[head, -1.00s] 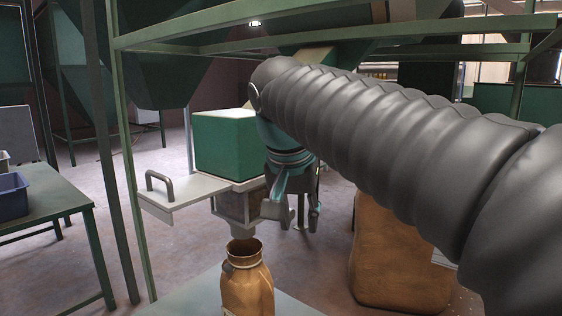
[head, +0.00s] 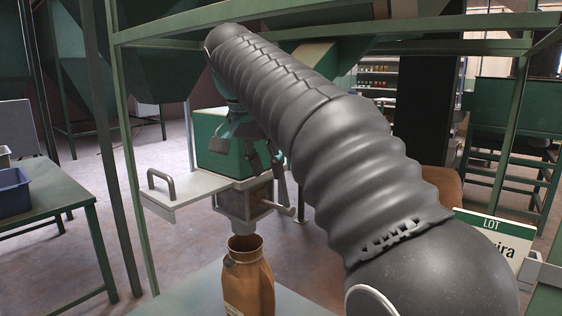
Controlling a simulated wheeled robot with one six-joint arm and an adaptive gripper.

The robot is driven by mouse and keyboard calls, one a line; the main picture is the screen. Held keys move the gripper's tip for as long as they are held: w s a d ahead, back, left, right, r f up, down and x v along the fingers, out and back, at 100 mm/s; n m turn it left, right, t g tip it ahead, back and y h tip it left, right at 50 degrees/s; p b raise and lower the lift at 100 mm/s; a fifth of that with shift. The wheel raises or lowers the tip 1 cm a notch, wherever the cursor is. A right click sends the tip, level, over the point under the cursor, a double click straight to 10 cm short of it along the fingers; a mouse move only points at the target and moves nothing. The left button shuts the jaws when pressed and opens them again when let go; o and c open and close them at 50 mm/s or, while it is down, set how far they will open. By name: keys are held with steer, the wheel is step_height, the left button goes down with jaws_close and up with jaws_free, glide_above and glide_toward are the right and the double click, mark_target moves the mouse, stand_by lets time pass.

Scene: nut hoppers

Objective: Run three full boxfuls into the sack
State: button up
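The sack (head: 248,283), brown paper with an open top, stands upright on a pale stand below the box outlet. The measuring box (head: 262,196), grey-framed with a brownish window, hangs under the green hopper (head: 212,160); I cannot tell how full it is. A pale slide plate (head: 185,188) with a grey handle (head: 160,180) sticks out to the left above the box. A thin grey bar (head: 278,208) shows at the box's lower right. My gripper (head: 266,172) is open and empty, in front of the hopper's right side and above the bar; my arm partly hides this area.
Green frame posts (head: 118,165) and rails surround the hopper. A green table (head: 60,205) with a blue bin (head: 14,192) stands at left. A lot sign (head: 490,240) is at lower right, partly behind my arm. A larger brown sack (head: 445,185) is mostly hidden. Floor shows between table and frame.

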mark_target(282, 179)
steer(key=w, duration=0.1)
steer(key=w+d, duration=0.2)
steer(key=shift+w+d+p, duration=0.25)
steer(key=shift+w+p, duration=0.05)
steer(key=shift+w, duration=0.05)
steer(key=shift+w+d+f, duration=0.15)
steer(key=shift+w, duration=0.1)
steer(key=shift+f, duration=0.4)
jaws_close()
